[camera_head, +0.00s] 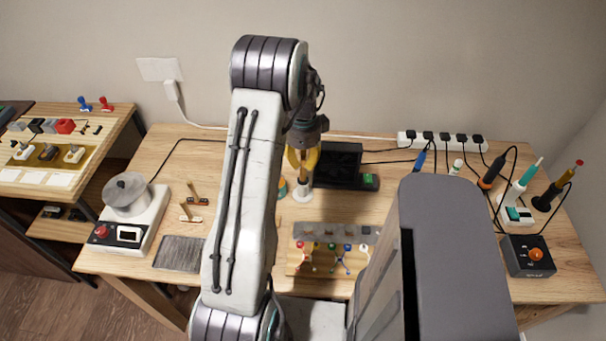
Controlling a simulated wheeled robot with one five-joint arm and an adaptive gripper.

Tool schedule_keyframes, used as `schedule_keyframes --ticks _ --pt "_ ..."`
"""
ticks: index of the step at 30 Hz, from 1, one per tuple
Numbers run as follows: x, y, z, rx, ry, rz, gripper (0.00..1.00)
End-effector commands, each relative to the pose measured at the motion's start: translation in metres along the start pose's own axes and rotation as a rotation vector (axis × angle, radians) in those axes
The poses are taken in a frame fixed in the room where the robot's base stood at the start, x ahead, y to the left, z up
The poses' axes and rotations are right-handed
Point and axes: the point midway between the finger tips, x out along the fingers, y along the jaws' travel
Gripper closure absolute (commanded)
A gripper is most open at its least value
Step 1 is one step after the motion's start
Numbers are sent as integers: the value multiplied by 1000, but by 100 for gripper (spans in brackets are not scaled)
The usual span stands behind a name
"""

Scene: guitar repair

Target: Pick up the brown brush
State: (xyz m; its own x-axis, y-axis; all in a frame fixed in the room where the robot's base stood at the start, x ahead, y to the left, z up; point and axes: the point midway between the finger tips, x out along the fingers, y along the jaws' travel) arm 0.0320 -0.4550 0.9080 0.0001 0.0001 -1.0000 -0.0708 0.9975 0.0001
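Two small brush-like tools with upright brown handles lie on the left part of the wooden table. The rear one (197,200) has a dark reddish base. The front one (189,217) has a paler orange-brown base with a whitish part. I cannot tell for sure which is the brown brush. My gripper (302,170), with yellow fingers, hangs over the back middle of the table, well to the right of both tools and apart from them. It is small and seen end-on, so its opening is unclear. Nothing is clearly held in it.
A white device with a metal pot (128,196) stands left of the tools, and a dark flat plate (180,253) lies in front. A white cylinder (302,192) stands below my gripper. A black box (340,163), power strip (441,142) and soldering tools (491,172) are to the right.

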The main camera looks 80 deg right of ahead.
Motion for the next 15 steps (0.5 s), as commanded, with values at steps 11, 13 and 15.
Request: schedule_keyframes --ticks 11,13,15 --pt "0 0 0 0 0 -1 100" --pt "0 0 0 0 0 -1 100" --pt "-1 0 0 0 0 -1 100"
